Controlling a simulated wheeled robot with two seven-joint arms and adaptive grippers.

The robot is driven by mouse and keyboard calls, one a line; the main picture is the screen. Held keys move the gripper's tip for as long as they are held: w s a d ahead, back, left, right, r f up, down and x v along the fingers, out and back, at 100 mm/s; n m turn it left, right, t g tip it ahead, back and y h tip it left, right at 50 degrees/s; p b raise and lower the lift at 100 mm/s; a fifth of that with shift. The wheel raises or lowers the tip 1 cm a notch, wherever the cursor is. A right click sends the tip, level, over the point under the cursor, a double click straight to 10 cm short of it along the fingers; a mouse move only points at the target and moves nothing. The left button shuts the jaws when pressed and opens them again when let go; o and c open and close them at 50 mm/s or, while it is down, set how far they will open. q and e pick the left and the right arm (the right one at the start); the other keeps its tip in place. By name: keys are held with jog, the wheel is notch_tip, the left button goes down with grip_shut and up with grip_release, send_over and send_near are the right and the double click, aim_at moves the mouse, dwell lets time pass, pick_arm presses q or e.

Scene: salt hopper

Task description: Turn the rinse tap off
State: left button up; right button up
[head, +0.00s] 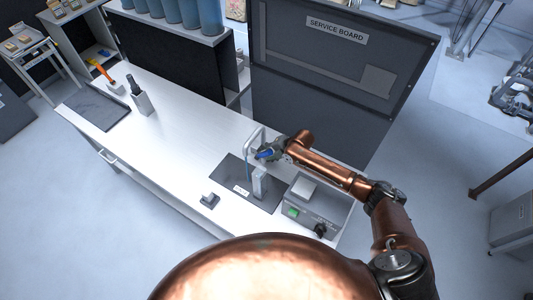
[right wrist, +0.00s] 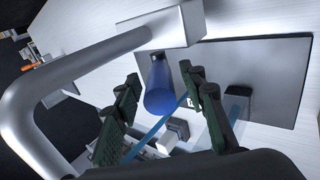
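The rinse tap (head: 251,138) is a bent grey pipe over a dark mat at the right part of the bench. In the right wrist view its thick pipe (right wrist: 70,70) curves at the left and joins a pale block (right wrist: 172,28). A blue tap handle (right wrist: 163,88) on a grey neck sticks out from the block. A thin blue strip, which looks like running water (right wrist: 158,128), shows below it. My right gripper (head: 266,152) is at the tap. Its fingers are apart, either side of the blue handle; contact cannot be told. My left gripper is not in view.
A dark mat (head: 229,180) carries an upright grey piece (head: 260,181). A box with a green button (head: 318,210) stands right of it. A small dark-topped block (head: 210,200) lies in front. The service board (head: 335,85) stands behind. The bench middle is clear.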

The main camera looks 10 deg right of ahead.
grip_shut()
dwell(0.4)
